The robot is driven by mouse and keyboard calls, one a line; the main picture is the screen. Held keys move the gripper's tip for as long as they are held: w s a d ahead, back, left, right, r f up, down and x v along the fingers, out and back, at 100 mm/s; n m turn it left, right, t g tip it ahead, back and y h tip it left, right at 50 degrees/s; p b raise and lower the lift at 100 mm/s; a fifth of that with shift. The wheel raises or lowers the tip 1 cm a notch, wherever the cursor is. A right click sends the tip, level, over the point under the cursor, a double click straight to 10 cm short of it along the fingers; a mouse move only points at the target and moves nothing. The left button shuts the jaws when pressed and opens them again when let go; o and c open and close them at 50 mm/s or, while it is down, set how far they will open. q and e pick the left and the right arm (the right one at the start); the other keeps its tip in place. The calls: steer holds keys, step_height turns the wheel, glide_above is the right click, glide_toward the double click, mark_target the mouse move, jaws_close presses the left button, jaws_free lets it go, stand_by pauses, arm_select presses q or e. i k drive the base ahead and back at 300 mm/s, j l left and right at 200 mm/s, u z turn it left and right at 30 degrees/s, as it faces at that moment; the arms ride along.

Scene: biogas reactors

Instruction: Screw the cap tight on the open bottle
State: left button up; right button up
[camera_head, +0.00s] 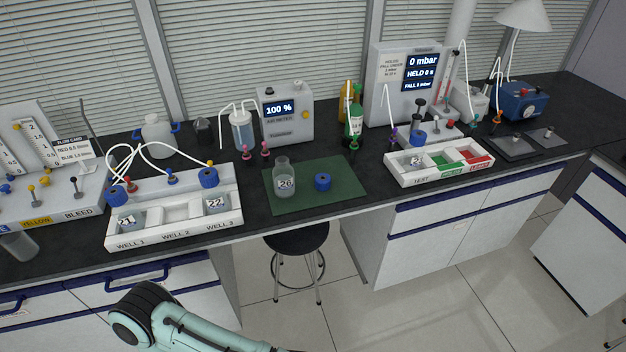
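An open clear bottle (285,180) labelled 26 stands upright on the green mat (342,198) in the middle of the bench. No cap sits on its neck. One of my arms crosses the bottom edge of the view, below the bench front and well away from the bottle and cap. Neither of my grippers shows in the view.
Left of the mat is a white tray (126,241) with wells and bottles 21 and 22. To the right is a white tray (399,177) with green and red sections. A meter (286,114) stands behind the mat, and a stool (297,238) below.

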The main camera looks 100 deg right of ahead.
mark_target(283, 173)
steer(key=z, duration=3.05)
